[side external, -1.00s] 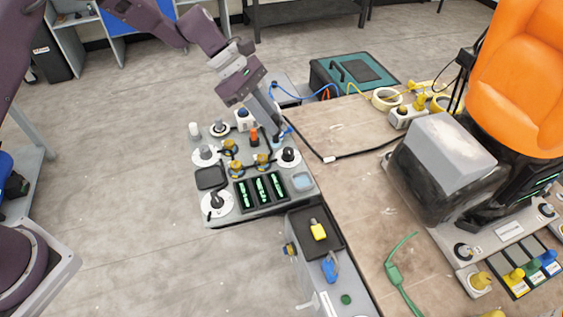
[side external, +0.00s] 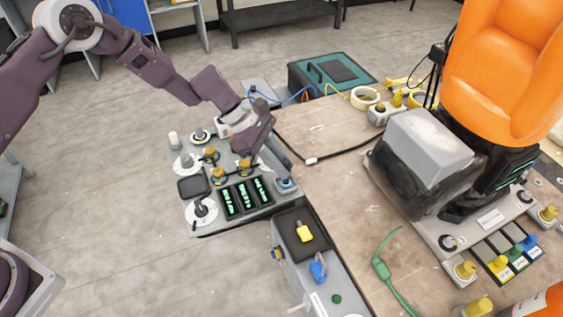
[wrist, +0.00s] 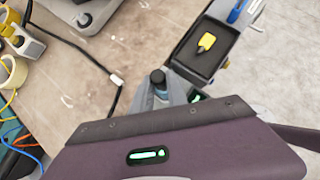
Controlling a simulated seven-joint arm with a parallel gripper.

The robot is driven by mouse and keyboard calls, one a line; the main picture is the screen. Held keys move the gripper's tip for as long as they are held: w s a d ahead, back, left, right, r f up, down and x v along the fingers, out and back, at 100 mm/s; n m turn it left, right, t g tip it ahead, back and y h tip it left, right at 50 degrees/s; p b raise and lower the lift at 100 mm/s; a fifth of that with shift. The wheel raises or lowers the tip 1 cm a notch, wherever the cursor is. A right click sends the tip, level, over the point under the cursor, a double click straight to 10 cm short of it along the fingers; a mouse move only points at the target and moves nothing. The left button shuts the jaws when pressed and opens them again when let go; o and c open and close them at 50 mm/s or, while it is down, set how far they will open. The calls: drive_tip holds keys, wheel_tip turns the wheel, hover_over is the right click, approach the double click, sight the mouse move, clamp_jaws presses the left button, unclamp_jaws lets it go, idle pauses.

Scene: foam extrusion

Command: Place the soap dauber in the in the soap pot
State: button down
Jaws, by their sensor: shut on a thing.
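My gripper (side external: 285,178) points down at the right front corner of the grey panel (side external: 245,212), over a small light-blue square fitting (side external: 287,187). In the wrist view its fingers (wrist: 164,92) are closed around a small dark-capped piece (wrist: 158,76) with a bluish lower part. This may be the soap dauber, but its lower end is hidden between the fingers. The light-blue fitting may be the soap pot. The fingers cover part of it, and I cannot tell whether the held piece touches it.
The panel carries several knobs and green displays (side external: 245,197). A black tray (side external: 290,250) with a yellow piece (side external: 304,231) stands just in front. The wooden tabletop (side external: 345,190) lies to the right, with a black cable (side external: 345,151).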

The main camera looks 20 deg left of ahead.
drive_tip(key=shift+f, duration=0.15)
drive_tip(key=c, duration=1.3)
unclamp_jaws()
drive_tip(key=shift+a+r, duration=0.15)
drive_tip(key=shift+r, duration=0.2)
drive_tip(key=v, duration=1.1)
drive_tip(key=shift+a+r, duration=0.2)
